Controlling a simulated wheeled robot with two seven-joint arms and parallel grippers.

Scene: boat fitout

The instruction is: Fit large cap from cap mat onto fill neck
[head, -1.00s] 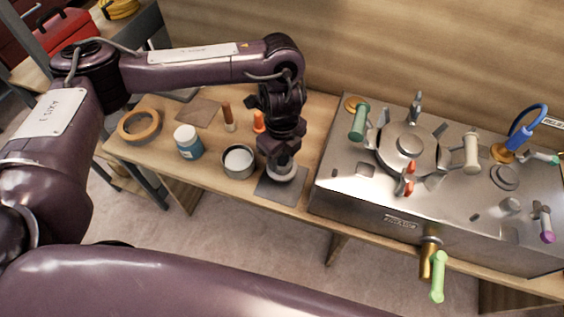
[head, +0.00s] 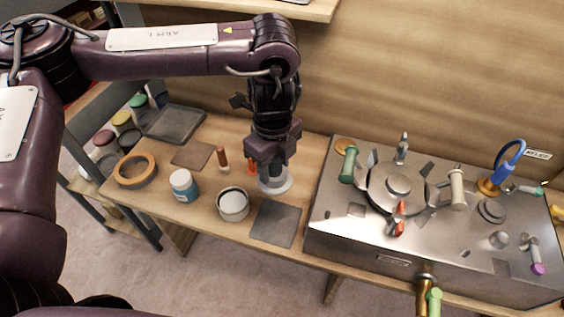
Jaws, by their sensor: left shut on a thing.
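My left gripper (head: 272,166) points down and is shut on the large cap (head: 277,187), a pale grey round piece with a wide rim. The cap is held above the bench, clear of the dark grey cap mat (head: 275,224), which lies bare. The gripper hides the upper part of the cap. To the right stands the steel tank (head: 348,245). Its top carries a short round fitting (head: 499,240) and a flat round fitting (head: 491,210); I cannot tell which is the fill neck. My right gripper is not in view.
A clamped round hatch (head: 398,186) with handles rises from the tank top. A blue looped fitting (head: 510,158) stands farther right. On the bench are an open tin (head: 233,205), a blue-and-white jar (head: 183,187) and a tape roll (head: 135,170).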

